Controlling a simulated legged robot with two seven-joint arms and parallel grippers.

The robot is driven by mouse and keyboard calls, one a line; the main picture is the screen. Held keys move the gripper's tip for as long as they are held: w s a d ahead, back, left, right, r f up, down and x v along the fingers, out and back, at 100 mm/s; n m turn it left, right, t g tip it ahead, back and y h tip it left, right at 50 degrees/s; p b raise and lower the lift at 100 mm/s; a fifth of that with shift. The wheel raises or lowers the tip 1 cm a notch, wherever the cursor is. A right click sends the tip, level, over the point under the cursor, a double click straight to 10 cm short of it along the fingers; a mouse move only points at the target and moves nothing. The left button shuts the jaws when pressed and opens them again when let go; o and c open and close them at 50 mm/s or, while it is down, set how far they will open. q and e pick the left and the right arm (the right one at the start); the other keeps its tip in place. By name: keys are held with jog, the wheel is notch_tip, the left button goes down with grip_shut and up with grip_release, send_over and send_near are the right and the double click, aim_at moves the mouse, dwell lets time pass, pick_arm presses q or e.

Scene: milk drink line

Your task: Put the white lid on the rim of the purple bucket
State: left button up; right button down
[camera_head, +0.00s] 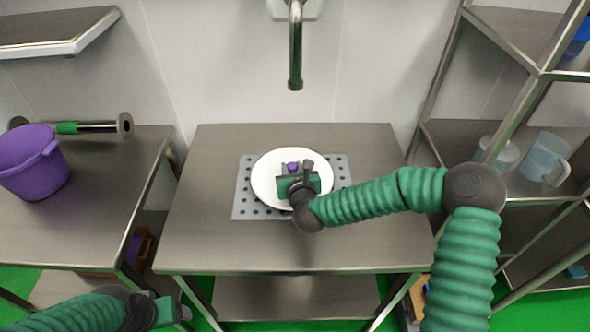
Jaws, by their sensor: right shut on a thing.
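The white lid (265,182) is a round disc with a small purple knob (293,167) near its middle. It is over the grey perforated mat (243,205) on the middle table; I cannot tell whether it touches the mat. My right gripper (297,175) is over the lid's middle and shut on it at the knob; the arm hides part of the lid. The purple bucket (35,165) stands upright on the left table, its top open. My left gripper (176,309) is at the lower left, away from both; its fingers are too unclear to read.
A faucet (295,50) hangs from the wall above the middle table (350,245). A gap separates it from the left table (95,220). A metal cylinder with a green band (67,128) lies behind the bucket. A shelf rack with clear jugs (545,158) stands right.

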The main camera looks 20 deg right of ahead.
aim_at(296, 171)
jog(key=shift+w+d+f, duration=0.1)
jog(key=shift+w+d, duration=0.85)
notch_tip(296, 171, down, 3)
jog(key=shift+f, duration=0.2)
jog(key=c, duration=1.1)
grip_release()
jog(key=shift+w, duration=0.1)
